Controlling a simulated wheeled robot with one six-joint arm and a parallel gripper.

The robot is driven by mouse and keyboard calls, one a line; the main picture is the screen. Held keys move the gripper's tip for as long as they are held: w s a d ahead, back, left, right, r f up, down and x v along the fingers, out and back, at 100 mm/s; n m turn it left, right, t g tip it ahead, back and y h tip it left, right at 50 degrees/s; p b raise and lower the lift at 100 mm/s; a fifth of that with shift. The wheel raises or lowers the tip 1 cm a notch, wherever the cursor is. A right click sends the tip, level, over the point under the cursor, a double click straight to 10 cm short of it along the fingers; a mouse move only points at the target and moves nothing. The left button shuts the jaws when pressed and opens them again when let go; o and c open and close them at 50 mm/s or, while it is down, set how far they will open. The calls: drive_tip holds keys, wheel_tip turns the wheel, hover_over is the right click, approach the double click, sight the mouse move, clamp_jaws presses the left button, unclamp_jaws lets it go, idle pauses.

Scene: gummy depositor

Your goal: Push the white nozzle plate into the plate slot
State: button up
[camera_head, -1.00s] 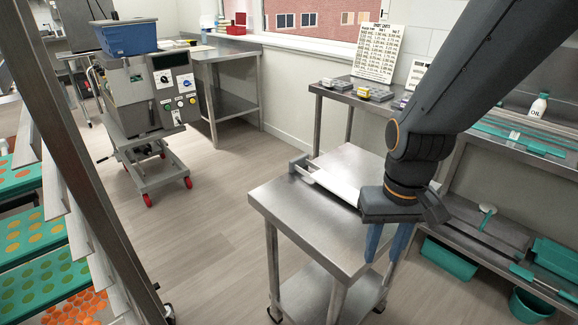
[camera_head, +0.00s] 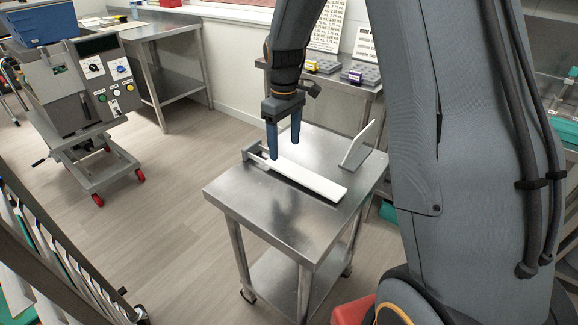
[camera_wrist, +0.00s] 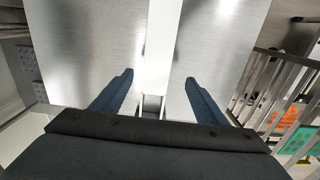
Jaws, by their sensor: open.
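The white nozzle plate (camera_head: 312,180) lies flat on a steel table, a long narrow bar running from upper left to lower right. Its far-left end is by a small grey bracket (camera_head: 252,150). My gripper (camera_head: 284,152) is open, fingers pointing down, at that far-left end. In the wrist view, the plate (camera_wrist: 162,40) runs between the two spread fingers of my gripper (camera_wrist: 159,78), with a gap on each side. I cannot tell how high the fingertips are. The depositor machine (camera_head: 100,75) stands at the left; I cannot make out the plate slot on it.
The steel table (camera_head: 265,215) also bears a thin upright panel (camera_head: 361,145) at its right. The depositor's cart has red wheels. Another steel table (camera_head: 165,30) stands behind the machine. A rack (camera_head: 60,250) is at lower left. Floor (camera_head: 165,200) between rack and table is clear.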

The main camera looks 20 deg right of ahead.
sight(285, 165)
drive_tip(key=shift+w+d+f+p, duration=0.15)
drive_tip(key=shift+f+p, duration=0.25)
drive_tip(key=shift+f, duration=0.9)
drive_tip(key=shift+w+a+f+p, duration=0.1)
drive_tip(key=shift+f+p, duration=0.25)
drive_tip(key=shift+f, duration=0.95)
drive_tip(key=shift+w+d+f+p, duration=0.15)
drive_tip(key=shift+f+p, duration=0.25)
drive_tip(key=shift+f, duration=0.9)
drive_tip(key=shift+a, duration=0.15)
drive_tip(key=c, duration=1.3)
